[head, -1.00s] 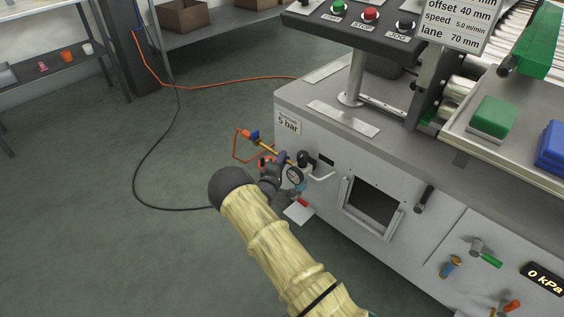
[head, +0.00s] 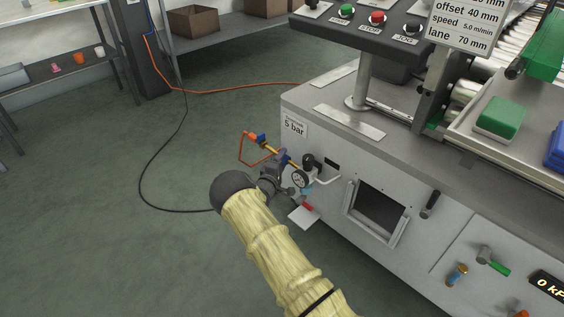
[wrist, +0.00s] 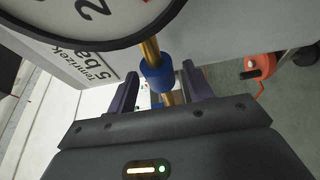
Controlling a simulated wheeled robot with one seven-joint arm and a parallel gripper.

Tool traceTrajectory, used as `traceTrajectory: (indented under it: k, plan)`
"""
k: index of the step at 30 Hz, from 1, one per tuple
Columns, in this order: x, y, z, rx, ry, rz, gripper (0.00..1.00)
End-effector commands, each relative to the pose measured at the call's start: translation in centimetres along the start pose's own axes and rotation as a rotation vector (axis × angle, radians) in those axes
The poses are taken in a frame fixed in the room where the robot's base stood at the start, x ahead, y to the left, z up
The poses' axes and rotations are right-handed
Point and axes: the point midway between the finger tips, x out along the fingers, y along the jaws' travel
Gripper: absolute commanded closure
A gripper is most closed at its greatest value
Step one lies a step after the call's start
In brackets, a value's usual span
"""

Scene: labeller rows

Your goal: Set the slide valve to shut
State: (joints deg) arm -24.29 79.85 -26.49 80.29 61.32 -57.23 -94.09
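The slide valve shows as a blue sleeve (wrist: 153,75) on a thin brass pipe in the wrist view. In the head view the pipe (head: 270,146) sticks out from the left end of the machine, beside a round gauge (head: 299,179). My gripper (head: 278,162) is at the pipe. In the wrist view its two dark fingers (wrist: 158,92) stand apart, one on each side of the pipe and sleeve, with gaps showing, so it looks open. The lower pipe is partly hidden by the gripper body. I cannot read the sleeve's setting.
The gauge (wrist: 90,18) is close above the fingers in the wrist view. An orange hose (head: 241,150) loops by the pipe's outer end. The machine's grey cabinet (head: 325,150) is to the right. Open floor (head: 110,230) lies to the left.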

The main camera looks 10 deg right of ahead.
Motion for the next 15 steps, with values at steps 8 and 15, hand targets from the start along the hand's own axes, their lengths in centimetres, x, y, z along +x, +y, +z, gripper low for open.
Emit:
traceTrajectory:
  k: [8,15]
  plan:
    - [-0.2,0.0,0.0,-0.001,-0.002,0.000,0.49]
    - [-2.9,0.3,0.0,-0.003,0.000,-0.002,0.49]
